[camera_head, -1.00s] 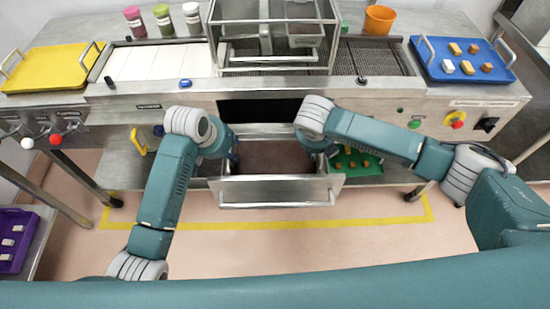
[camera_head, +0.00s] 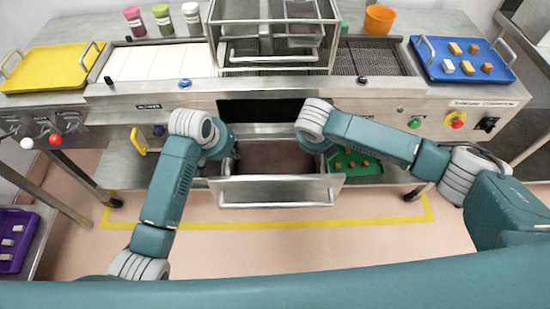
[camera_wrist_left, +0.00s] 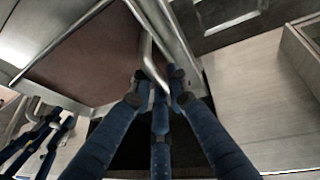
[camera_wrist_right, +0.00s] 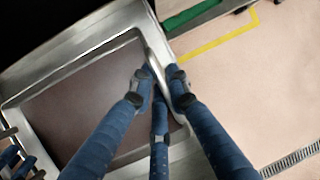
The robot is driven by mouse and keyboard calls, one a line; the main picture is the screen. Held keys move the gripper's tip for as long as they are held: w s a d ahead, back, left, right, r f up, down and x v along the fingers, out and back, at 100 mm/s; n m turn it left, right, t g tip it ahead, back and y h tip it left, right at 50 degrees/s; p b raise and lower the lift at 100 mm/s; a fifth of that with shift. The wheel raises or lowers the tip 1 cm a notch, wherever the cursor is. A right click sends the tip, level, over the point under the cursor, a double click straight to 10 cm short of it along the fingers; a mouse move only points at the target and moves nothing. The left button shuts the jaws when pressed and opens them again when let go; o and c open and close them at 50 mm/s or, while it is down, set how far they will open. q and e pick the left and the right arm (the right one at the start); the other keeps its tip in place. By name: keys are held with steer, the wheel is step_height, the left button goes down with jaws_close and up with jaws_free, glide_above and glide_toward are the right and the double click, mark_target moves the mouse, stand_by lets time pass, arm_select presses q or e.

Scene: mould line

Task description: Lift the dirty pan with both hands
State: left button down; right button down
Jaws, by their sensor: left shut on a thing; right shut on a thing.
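The dirty pan (camera_head: 275,158) is a metal pan with a dark brown inside, in the opened drawer under the middle of the line. In the left wrist view, my left gripper (camera_wrist_left: 157,88) is shut on the bar handle at one side of the pan (camera_wrist_left: 85,60). In the right wrist view, my right gripper (camera_wrist_right: 160,85) is shut on the handle at the opposite side of the pan (camera_wrist_right: 80,100). In the head view, my wrists partly hide both handles. Whether the pan is clear of its support cannot be told.
The drawer front with its bar handle (camera_head: 275,190) stands just in front of the pan. A green tray (camera_head: 362,168) with small blocks lies right of it on the lower shelf. A yellow handle (camera_head: 139,143) is at the left. The floor in front is free.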

arm_select(q)
steer(key=shift+r, duration=0.2)
arm_select(e)
steer(key=shift+r, duration=0.15)
